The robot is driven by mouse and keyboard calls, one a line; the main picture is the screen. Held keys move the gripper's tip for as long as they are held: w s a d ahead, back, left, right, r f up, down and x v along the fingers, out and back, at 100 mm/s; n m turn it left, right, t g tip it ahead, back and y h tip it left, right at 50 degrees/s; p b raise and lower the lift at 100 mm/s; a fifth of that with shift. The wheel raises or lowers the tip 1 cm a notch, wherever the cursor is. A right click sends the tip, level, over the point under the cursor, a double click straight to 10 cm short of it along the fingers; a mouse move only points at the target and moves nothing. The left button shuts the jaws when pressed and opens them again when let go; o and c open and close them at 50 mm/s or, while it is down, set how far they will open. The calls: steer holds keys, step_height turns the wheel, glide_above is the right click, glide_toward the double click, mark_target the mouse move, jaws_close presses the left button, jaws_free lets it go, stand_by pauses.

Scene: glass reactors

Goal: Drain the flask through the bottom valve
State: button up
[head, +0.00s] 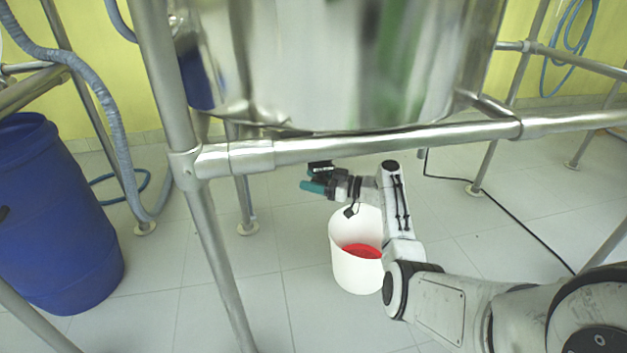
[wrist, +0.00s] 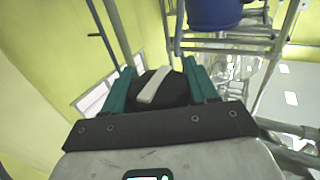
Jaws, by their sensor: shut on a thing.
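A large shiny vessel (head: 340,70) fills the top of the head view, held in a metal frame; I take it for the flask. My gripper (head: 314,187), with teal fingers, is under the vessel, below the front frame bar. In the wrist view my gripper (wrist: 158,72) has its fingers on either side of a black rounded part with a pale lever (wrist: 154,86), likely the bottom valve's handle, and is shut on it. The valve body and outlet are hidden. A white bucket (head: 350,272) stands on the floor below my gripper, with red liquid (head: 362,251) in it.
A horizontal frame bar (head: 390,142) crosses in front of the vessel, above my arm. A blue drum (head: 60,215) and a grey hose (head: 100,100) are at left. A black cable (head: 500,218) lies on the floor at right. The tiled floor around the bucket is mostly clear.

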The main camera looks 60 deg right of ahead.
steer(key=shift+w, duration=0.1)
steer(key=o, duration=1)
steer(key=shift+c, duration=0.2)
steer(key=s+d+p, duration=0.2)
steer(key=s+p, duration=0.1)
steer(key=s, duration=0.7)
steer(key=shift+s, duration=0.35)
